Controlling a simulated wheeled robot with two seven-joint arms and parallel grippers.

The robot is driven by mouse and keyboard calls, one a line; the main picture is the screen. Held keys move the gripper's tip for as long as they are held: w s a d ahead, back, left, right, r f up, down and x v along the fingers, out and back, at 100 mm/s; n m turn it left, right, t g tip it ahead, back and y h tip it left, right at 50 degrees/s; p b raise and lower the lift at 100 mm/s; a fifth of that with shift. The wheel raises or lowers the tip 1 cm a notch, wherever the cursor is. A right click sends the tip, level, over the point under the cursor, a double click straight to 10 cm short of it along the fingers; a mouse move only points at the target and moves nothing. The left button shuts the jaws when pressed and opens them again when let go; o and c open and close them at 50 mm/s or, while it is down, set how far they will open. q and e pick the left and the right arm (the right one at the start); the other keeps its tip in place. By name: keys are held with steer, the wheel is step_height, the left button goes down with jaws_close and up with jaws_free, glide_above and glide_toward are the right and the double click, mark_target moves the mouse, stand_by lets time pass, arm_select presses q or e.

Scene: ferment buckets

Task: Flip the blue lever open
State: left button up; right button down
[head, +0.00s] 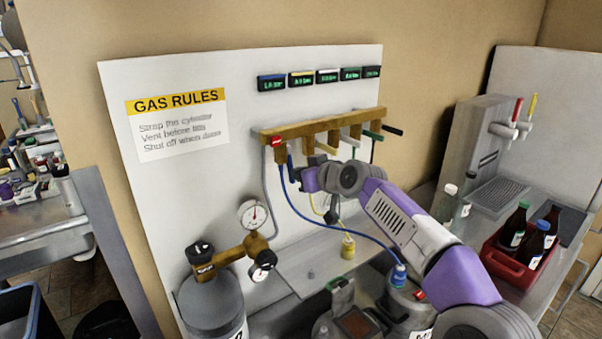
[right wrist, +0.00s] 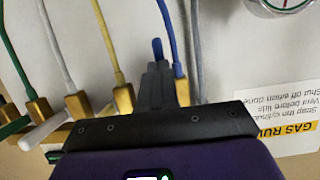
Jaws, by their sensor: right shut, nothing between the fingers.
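The blue lever (head: 290,167) hangs down from the left part of the brass manifold (head: 320,126) on the white wall panel. Its blue tip (right wrist: 157,47) shows just past my fingertips in the right wrist view, where the scene is upside down. My right gripper (head: 298,177) is shut and empty, close beside the blue lever. In the right wrist view its fingers (right wrist: 154,80) overlap the lever, hiding most of it. I cannot tell whether they touch it. My left gripper is not in view.
Yellow (head: 326,148), white (head: 350,140), green (head: 374,136) and black (head: 393,130) levers stick outward along the manifold. A blue hose (head: 340,229) loops below my right arm. A regulator with gauges (head: 253,214) stands at left; a red bottle crate (head: 498,263) is at right.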

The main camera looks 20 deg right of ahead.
steer(key=v, duration=0.7)
steer(key=shift+s+b, duration=0.3)
steer(key=shift+b, duration=0.05)
steer(key=shift+r, duration=0.1)
